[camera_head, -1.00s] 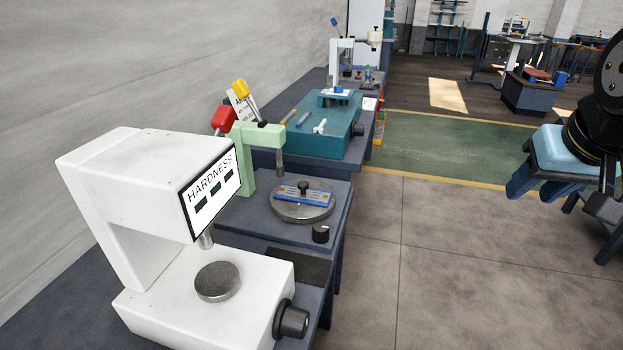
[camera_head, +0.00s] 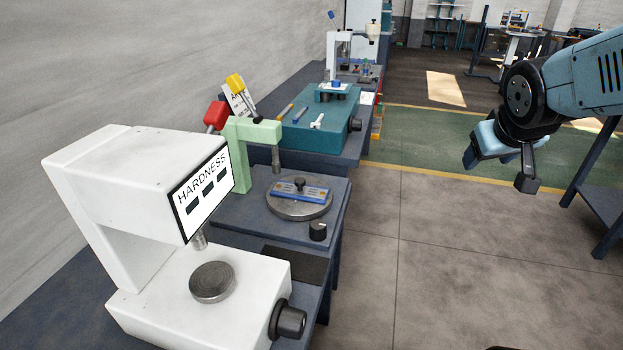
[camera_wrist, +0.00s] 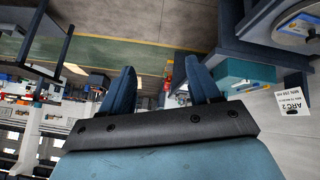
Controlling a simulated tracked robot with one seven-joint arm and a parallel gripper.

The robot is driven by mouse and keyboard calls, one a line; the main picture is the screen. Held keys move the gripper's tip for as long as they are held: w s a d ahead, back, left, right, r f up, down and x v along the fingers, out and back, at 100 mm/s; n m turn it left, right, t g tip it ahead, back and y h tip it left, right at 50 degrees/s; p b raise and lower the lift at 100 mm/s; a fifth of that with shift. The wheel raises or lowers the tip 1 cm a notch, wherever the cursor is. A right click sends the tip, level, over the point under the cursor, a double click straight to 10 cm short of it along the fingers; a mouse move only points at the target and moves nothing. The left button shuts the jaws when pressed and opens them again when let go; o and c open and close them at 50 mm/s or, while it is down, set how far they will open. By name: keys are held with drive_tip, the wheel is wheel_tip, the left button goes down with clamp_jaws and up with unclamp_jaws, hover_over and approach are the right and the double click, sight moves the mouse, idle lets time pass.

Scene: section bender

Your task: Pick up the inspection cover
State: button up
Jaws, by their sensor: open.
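The likely inspection cover (camera_head: 313,193) is a blue and grey plate with a black knob on top. It lies on a round metal disc (camera_head: 296,210) on the bench, under the arm of a pale green stand (camera_head: 240,155). My gripper (camera_head: 482,160) is up in the air over the floor, well to the right of the cover, and holds nothing. In the wrist view my two blue fingers (camera_wrist: 162,88) stand apart with nothing between them. The disc shows at the top right corner there, partly cut off.
A white hardness tester (camera_head: 130,200) stands in front of the disc on the left. A teal box (camera_head: 318,135) with small tools lies behind it. A black knob (camera_head: 318,231) sits near the bench edge. The floor (camera_head: 400,260) between bench and arm is clear.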

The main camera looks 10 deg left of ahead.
drive_tip(key=w+a+f+n+t+y, duration=0.1)
drive_tip(key=w+a+f+n, duration=0.2)
drive_tip(key=w+a+f, duration=0.3)
drive_tip(key=n+g+y, duration=0.2)
drive_tip(key=n+y, duration=0.5)
drive_tip(key=y, duration=0.6)
approach(302, 181)
drive_tip(key=x, duration=0.5)
drive_tip(key=shift+w+a+f, duration=0.15)
drive_tip(key=shift+w+a, duration=0.05)
drive_tip(key=shift+w, duration=0.15)
drive_tip(key=shift+x, duration=2.65)
drive_tip(key=shift+s, duration=0.15)
drive_tip(key=shift+c, duration=0.3)
clamp_jaws()
